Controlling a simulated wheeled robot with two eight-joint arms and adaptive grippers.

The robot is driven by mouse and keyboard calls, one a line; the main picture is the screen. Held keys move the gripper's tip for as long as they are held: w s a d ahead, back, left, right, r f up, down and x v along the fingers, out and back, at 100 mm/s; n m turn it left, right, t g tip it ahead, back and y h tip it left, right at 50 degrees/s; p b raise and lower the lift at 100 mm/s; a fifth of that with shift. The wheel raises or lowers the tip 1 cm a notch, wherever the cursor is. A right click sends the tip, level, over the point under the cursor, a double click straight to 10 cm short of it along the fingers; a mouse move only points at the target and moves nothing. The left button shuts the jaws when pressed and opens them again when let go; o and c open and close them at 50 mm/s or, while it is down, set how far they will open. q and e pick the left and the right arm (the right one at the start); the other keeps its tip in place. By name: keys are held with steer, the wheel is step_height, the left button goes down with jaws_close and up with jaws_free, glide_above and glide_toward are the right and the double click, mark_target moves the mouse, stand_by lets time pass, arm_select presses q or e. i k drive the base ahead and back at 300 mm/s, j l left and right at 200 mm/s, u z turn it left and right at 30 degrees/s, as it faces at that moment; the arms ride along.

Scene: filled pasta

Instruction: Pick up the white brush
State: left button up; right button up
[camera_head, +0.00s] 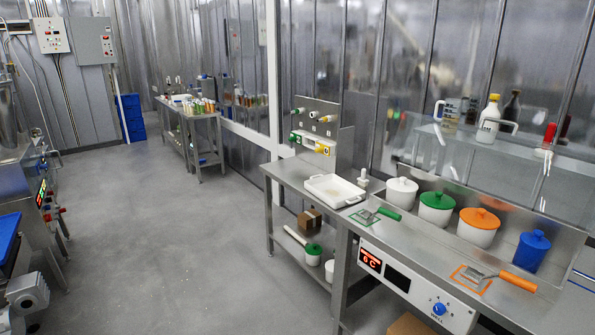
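I cannot tell for certain which thing is the white brush. A small white upright object (363,178) stands on the steel table just right of the white tray. A long pale handle-like object (296,236) leans on the lower shelf beside a green-topped white container (313,254). A steel panel (332,134) behind the table holds several small white, green and yellow items, too small to identify. Neither of my grippers shows in the head view.
Machinery (22,180) stands at left. The grey floor (180,240) between is clear.

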mark_target(363, 180)
steer(key=i+j+u, duration=0.1)
steer(key=i+u, duration=0.2)
steer(key=i, duration=0.15)
steer(key=i+u, duration=0.3)
steer(key=i+j+z, duration=0.15)
steer(key=i+z, duration=0.3)
steer(key=i+j+z, duration=0.45)
steer(key=i+l, duration=0.1)
